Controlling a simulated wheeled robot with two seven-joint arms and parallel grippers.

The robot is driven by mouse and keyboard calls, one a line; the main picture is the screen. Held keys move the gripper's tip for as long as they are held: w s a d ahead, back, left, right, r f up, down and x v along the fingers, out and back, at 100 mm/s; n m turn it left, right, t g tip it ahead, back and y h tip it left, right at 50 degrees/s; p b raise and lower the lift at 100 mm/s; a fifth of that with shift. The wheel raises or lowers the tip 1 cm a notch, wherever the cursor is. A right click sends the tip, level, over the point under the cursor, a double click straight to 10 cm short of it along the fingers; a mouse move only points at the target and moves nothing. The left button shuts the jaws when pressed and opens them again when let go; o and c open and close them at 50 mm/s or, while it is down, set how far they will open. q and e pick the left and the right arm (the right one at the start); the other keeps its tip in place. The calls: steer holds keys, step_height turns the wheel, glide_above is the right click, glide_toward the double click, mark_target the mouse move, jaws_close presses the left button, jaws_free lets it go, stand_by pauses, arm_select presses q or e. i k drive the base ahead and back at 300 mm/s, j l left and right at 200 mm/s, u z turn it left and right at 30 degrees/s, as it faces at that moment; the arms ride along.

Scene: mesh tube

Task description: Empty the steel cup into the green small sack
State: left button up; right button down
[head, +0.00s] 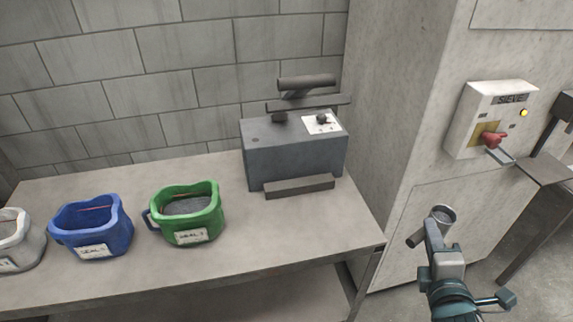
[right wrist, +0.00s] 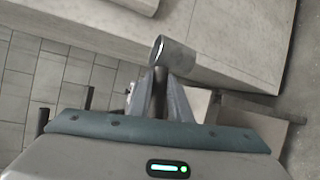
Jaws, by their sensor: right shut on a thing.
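The green small sack (head: 187,220) stands open on the table, with a label on its front and grey grainy stuff inside. My right gripper (head: 436,232) is shut on the steel cup (head: 442,213), off the table's right end in front of the concrete wall. The cup is a small grey metal cylinder; it also shows in the right wrist view (right wrist: 175,53), between the fingertips (right wrist: 165,80). I cannot tell what is in the cup. The cup is well apart from the green sack. My left gripper does not show.
A blue sack (head: 92,236) and a white sack (head: 20,245) stand left of the green one on the table (head: 290,225). A grey sealer-like machine (head: 290,155) stands at the back right. A wall box marked SIEVE (head: 492,110) has a red switch and a lit yellow lamp.

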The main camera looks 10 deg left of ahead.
mark_target(187, 215)
steer(key=j+u, duration=0.2)
steer(key=j, duration=1.15)
steer(key=i+j, duration=0.15)
steer(key=j+u, duration=0.05)
steer(key=j, duration=0.05)
